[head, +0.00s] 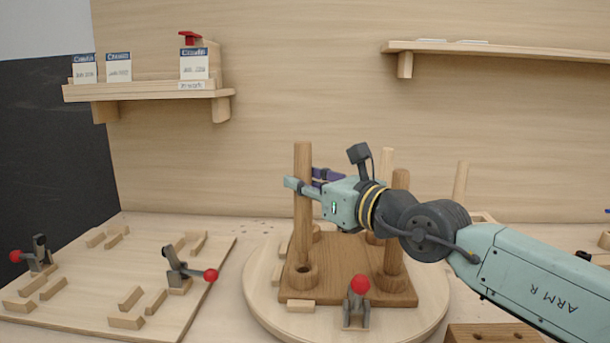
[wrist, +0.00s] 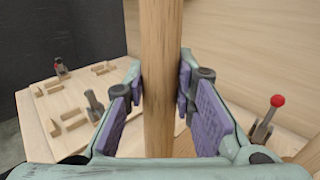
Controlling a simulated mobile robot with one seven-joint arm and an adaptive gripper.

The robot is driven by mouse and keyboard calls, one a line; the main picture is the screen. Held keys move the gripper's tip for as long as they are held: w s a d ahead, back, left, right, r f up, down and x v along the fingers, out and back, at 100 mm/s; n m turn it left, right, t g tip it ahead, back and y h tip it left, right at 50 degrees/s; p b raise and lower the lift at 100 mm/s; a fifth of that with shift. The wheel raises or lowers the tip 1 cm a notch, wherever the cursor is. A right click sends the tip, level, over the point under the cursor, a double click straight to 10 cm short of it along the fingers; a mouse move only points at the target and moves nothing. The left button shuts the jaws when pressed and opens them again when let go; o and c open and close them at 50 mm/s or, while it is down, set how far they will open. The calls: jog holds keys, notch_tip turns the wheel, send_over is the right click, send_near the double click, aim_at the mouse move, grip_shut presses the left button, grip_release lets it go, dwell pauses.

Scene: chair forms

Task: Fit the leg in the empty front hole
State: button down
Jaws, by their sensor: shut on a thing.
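My gripper (head: 308,182) is shut on a brown wooden leg (head: 303,218), held upright. In the wrist view the leg (wrist: 160,85) stands between the purple finger pads. The brown seat board (head: 345,285) lies on a round light-wood disc (head: 428,318). Another brown leg (head: 397,225) stands at the board's front right. A leg top (head: 386,162) shows behind my gripper.
A red-knobbed clamp (head: 357,302) stands at the disc's front. A fixture board (head: 120,275) with clamps and blocks lies left. A drilled brown block (head: 492,334) is at front right. A pale upright leg (head: 461,183) stands behind my arm. Shelves (head: 150,92) hang on the wall.

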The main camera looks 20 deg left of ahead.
aim_at(309, 202)
jog(key=shift+f+b, duration=1.7)
jog(key=shift+b, duration=0.25)
jog(key=c, duration=1.3)
grip_release()
